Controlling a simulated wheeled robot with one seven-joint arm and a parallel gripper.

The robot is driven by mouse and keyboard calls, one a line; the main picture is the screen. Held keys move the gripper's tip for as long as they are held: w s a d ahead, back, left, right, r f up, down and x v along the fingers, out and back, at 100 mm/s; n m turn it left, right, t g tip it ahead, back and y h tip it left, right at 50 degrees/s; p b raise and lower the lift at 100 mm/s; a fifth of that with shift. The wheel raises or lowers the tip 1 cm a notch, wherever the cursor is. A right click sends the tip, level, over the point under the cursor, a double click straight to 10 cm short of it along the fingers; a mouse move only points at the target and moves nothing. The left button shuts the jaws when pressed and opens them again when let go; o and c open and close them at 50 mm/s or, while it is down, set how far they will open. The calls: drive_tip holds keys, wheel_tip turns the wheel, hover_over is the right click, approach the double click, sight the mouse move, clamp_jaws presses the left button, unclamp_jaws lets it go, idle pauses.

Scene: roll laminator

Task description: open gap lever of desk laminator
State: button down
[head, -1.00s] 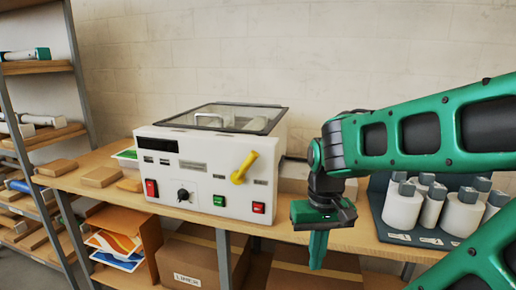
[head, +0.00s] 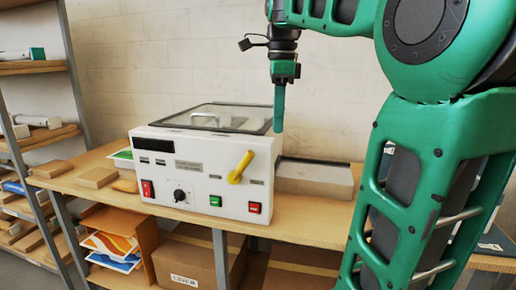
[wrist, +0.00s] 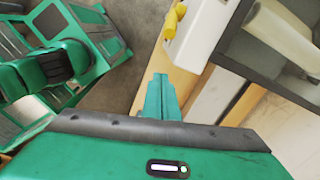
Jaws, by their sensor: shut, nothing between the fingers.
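The desk laminator (head: 200,165) is a white box with a dark glass-topped cover, standing on the wooden bench. Its yellow gap lever (head: 240,168) sits on the right of the front panel and slants up to the right. In the wrist view the lever (wrist: 173,20) shows at the top centre, beyond the fingers. My gripper (head: 279,130) is shut and empty, pointing down. In the head view it appears just right of the laminator's top right edge, above and to the right of the lever, apart from it. The wrist view shows its closed green fingers (wrist: 161,98).
On the front panel are a red switch (head: 147,188), a black knob (head: 180,195), a green button (head: 215,201) and a red button (head: 254,208). A long pale box (head: 315,180) lies right of the laminator. Cardboard boxes (head: 188,257) stand below. A shelf rack (head: 72,130) is at left.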

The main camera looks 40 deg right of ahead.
sight(261, 146)
drive_tip(key=shift+w+r+m, duration=0.25)
drive_tip(key=shift+r+m, duration=0.15)
drive_tip(key=shift+r, duration=0.15)
drive_tip(key=shift+f, duration=0.1)
wheel_tip(261, 146, down, 10)
drive_tip(key=shift+w+a+r, duration=0.4)
drive_tip(key=shift+w+a, duration=0.25)
drive_tip(key=shift+w, duration=0.15)
drive_tip(key=shift+w+a+r, duration=0.35)
drive_tip(key=shift+w+a, duration=0.3)
drive_tip(key=shift+w, duration=0.1)
